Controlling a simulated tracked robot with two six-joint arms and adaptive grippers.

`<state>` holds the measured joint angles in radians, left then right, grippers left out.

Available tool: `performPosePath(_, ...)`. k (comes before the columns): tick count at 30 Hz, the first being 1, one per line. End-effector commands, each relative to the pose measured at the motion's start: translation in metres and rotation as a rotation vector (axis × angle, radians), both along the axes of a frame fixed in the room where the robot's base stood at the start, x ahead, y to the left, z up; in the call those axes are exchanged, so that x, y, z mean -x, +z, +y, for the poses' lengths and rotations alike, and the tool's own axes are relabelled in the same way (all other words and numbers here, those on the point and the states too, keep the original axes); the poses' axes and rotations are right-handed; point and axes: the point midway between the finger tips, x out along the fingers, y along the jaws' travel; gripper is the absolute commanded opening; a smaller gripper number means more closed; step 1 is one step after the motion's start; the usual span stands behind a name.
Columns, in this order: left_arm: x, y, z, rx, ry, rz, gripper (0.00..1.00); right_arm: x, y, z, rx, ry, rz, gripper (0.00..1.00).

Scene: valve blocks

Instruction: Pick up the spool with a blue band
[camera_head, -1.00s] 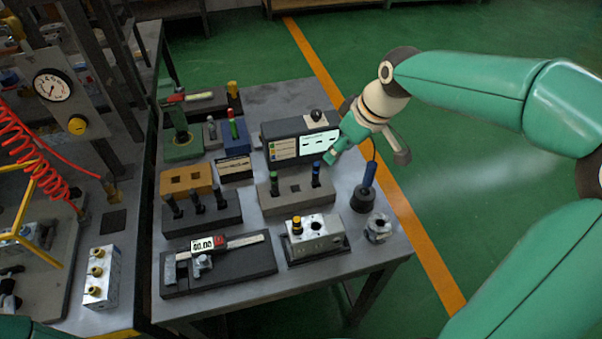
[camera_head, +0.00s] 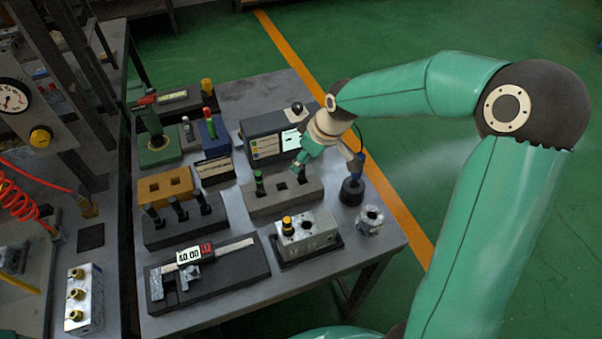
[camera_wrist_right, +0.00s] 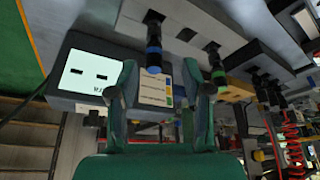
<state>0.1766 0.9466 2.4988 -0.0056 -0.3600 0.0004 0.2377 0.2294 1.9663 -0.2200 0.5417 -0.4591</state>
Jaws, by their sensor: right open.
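The spool with a blue band (camera_wrist_right: 153,58) stands in a grey block (camera_head: 262,207), which also shows in the right wrist view (camera_wrist_right: 182,38). My right gripper (camera_head: 303,162) is over the block's right end and mostly hides this spool in the head view. In the right wrist view, my right gripper (camera_wrist_right: 160,85) is open, with the blue-banded spool between its two fingers and no clear grip on it. A spool with a green band (camera_head: 259,183) stands at the block's left end; it also shows in the right wrist view (camera_wrist_right: 217,75). My left gripper is not in view.
A box with a bright screen (camera_head: 272,140) stands close behind the block. A dark pot with a blue-handled tool (camera_head: 352,190) is to its right. A metal valve block (camera_head: 306,236) and a caliper stand (camera_head: 205,272) are in front. A dark rack holds several pegs (camera_head: 183,231).

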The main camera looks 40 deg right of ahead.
Motion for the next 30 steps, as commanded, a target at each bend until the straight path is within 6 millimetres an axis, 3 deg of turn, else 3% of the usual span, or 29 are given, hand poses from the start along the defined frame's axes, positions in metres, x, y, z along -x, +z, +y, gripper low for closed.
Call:
performPosePath(12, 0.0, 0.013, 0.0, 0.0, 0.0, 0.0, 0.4, -0.015, -0.045, -0.002, 0.0, 0.0, 0.002, 0.5)
performPosePath(21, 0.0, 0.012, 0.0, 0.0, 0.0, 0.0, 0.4, -0.018, -0.05, -0.001, 0.0, 0.0, -0.001, 0.5)
performPosePath(30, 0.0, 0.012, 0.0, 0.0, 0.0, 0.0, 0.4, -0.017, -0.05, -0.001, 0.0, 0.0, -0.001, 0.01)
